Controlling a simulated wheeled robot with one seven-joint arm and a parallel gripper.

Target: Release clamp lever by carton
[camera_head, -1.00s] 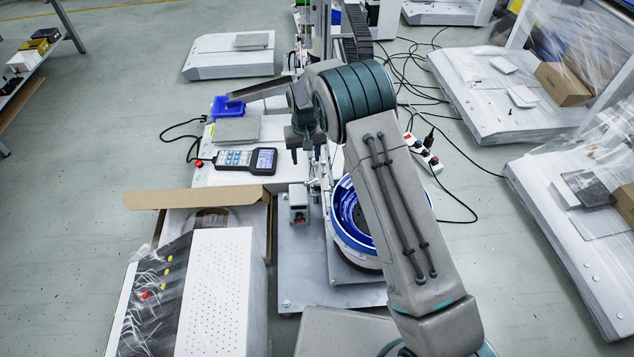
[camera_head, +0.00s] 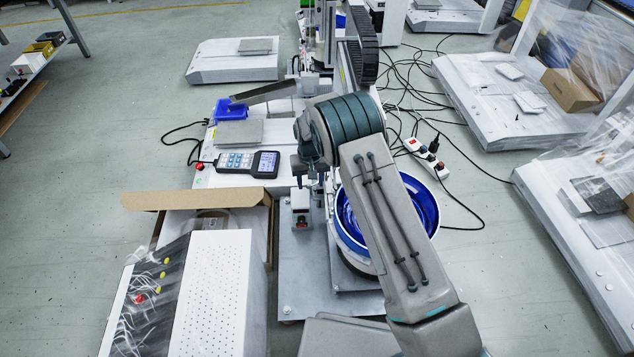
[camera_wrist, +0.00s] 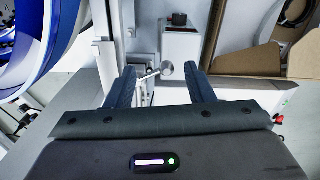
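In the wrist view, a small metal clamp lever (camera_wrist: 149,75) with a round grey knob (camera_wrist: 166,69) shows between the fingers of my gripper (camera_wrist: 160,70). The fingers are open, one on each side of the lever and apart from the knob. In the head view my gripper (camera_head: 303,178) points down near a small metal block; the lever cannot be made out there. The open brown carton (camera_head: 195,198) stands left of the gripper in the head view. Its cardboard also shows at the right of the wrist view (camera_wrist: 245,57).
A blue bowl feeder (camera_head: 425,205) stands right of the gripper, partly behind my arm. A handheld control pad (camera_head: 248,162) and a blue bin (camera_head: 230,109) lie on the bench. A white box-shaped unit (camera_head: 215,290) is in front. Cables and a power strip (camera_head: 426,155) lie on the floor.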

